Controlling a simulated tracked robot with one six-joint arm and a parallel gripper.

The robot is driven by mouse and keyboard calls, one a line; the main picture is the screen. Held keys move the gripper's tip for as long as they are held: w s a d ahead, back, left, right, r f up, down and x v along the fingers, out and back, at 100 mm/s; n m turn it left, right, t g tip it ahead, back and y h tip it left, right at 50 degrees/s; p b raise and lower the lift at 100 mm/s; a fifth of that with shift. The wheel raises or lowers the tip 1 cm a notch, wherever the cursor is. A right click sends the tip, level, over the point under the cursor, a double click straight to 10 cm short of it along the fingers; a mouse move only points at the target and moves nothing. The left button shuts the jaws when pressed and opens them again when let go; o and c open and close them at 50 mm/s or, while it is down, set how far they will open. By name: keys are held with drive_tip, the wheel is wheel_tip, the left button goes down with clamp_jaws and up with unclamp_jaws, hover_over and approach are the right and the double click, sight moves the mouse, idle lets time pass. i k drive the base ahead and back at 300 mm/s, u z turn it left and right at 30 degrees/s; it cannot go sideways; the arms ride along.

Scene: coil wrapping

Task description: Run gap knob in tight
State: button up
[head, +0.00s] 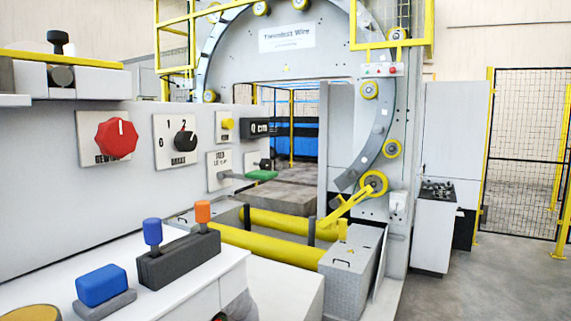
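No knob here carries a label I can read clearly as gap, so I cannot tell which one it is. In the head view a large red knob (117,138) sits on a white plate at the left of the grey panel, its label partly hidden. To its right is a black rotary knob (186,140) with marks 0, 1 and 2, its pointer toward the upper side. A small dark knob (265,164) sits farther right, near a dark display (261,128) that is too small to read surely. My gripper is not in view.
Blue (152,232) and orange (202,212) levers and a blue button (101,285) stand on the white console in front. The ring wrapping machine (339,48) and yellow rollers (258,246) are beyond; open floor lies right.

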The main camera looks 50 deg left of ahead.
sight(265, 164)
drive_tip(key=i, duration=2.25)
drive_tip(key=u, duration=3.1)
